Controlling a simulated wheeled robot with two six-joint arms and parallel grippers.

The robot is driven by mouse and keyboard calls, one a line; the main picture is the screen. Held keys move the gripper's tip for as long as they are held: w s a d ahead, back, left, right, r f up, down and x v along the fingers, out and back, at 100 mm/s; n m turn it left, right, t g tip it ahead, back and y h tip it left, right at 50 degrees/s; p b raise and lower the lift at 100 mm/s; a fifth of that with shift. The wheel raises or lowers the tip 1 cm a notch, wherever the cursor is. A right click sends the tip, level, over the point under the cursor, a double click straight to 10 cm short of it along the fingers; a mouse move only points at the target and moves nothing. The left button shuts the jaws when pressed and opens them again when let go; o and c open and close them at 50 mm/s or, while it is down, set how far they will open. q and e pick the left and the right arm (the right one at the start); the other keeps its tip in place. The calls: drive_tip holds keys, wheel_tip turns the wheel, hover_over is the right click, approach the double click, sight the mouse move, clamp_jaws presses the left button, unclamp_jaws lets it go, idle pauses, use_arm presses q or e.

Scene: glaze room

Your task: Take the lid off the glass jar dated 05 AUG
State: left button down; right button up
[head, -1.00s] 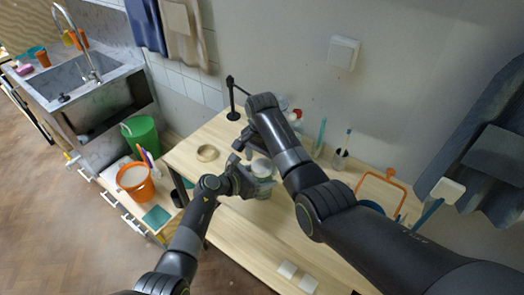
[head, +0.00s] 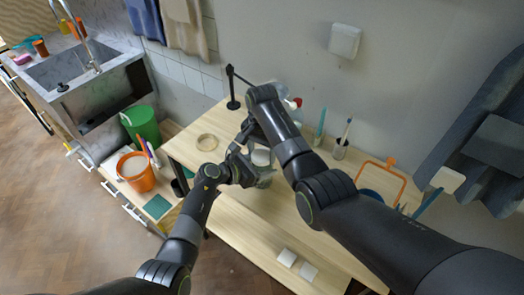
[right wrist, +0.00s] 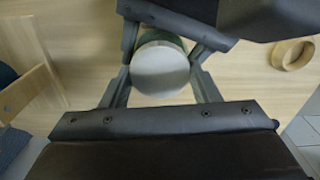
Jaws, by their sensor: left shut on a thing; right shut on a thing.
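The glass jar (head: 266,181) stands at the table's middle, partly hidden by my grippers; no date can be read on it. Its pale round lid (head: 261,157) shows at the top of the jar, and in the right wrist view the lid (right wrist: 160,68) fills the space between the fingers. My left gripper (head: 252,174) is shut on the jar's side. My right gripper (right wrist: 161,77) comes from above and is shut on the lid, a finger on each side. A strip of dark green shows behind the lid there. I cannot tell whether lid and jar still touch.
A black stand (head: 232,90) is at the back left. A cup with a brush (head: 340,148) and an orange-framed tool (head: 382,180) stand right. The table's front is mostly clear.

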drive_tip(key=n, duration=0.4)
drive_tip(key=shift+n, duration=0.4)
drive_tip(key=n, duration=0.4)
use_arm(q)
drive_tip(key=shift+r, duration=0.1)
use_arm(e)
drive_tip(key=o, duration=1.1)
use_arm(q)
drive_tip(key=shift+d, duration=0.1)
use_arm(e)
drive_tip(key=shift+a, duration=0.25)
drive_tip(key=shift+r, duration=0.1)
